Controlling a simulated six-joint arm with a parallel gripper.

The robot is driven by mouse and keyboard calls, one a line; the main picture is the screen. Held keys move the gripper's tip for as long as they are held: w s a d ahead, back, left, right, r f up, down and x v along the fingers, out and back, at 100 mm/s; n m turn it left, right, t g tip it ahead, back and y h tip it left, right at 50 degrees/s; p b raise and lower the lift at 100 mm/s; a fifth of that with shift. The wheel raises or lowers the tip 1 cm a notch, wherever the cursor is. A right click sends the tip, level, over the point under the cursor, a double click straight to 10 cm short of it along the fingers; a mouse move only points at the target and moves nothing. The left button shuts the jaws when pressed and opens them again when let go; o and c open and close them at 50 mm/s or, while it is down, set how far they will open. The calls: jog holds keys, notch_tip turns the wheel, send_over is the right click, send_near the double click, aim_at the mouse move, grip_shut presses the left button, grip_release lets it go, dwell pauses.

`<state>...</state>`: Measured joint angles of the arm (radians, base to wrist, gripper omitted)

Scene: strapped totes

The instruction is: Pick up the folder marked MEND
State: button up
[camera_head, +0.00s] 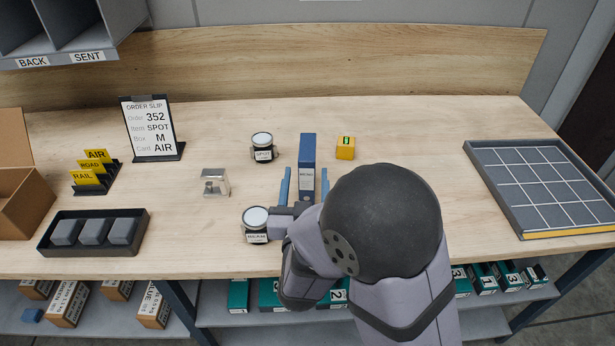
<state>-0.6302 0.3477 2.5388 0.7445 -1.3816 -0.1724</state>
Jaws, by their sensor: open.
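A blue folder (308,152) stands upright near the middle of the bench, with a pale label on its near face. The label is too small to read, so I cannot tell if it says MEND. My gripper (306,176) is open, with one blue finger on the left of the folder and one on the right. Small gaps seem to show between the fingers and the folder; contact is not clear. My arm hides the bench at the near right of the folder.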

aim_at(307, 167)
jog(key=shift+w+d+r+p, duration=0.1)
jog(key=shift+w+p, duration=0.25)
jog(key=shift+w, duration=0.5)
jog(key=shift+w+d+r+p, duration=0.1)
jog(key=shift+w+p, duration=0.25)
jog(key=shift+w, duration=0.45)
jog(key=shift+w+d+f+p, duration=0.15)
jog(key=shift+w+p, duration=0.5)
jog(key=shift+w, duration=1.4)
grip_shut()
